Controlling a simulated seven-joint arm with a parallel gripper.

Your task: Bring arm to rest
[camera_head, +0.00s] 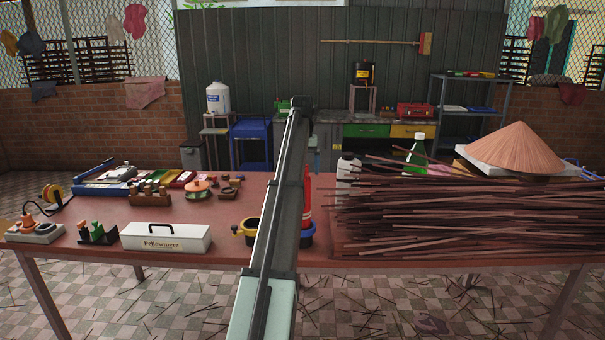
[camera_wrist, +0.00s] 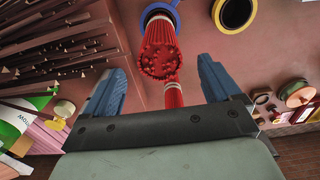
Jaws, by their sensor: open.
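My gripper (camera_wrist: 163,68) shows in the wrist view with its two blue fingers spread wide apart; it is open. A bundle of red sticks (camera_wrist: 158,50) stands in a blue ring-shaped holder (camera_wrist: 152,8) beyond the fingers. More red, ribbed material (camera_wrist: 172,94) shows between the fingers; I cannot tell how near it is. In the head view, my arm reaches up the middle and partly hides the red bundle (camera_head: 307,200) and its blue-rimmed holder (camera_head: 306,238). The gripper's fingers are not clear there.
A yellow-rimmed dark cup (camera_head: 250,229) stands left of my arm on the red table (camera_head: 230,255). A large pile of brown sticks (camera_head: 460,220), a white bottle (camera_head: 347,170) and a conical hat (camera_head: 517,150) fill the right. A white box (camera_head: 166,238) stands at left.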

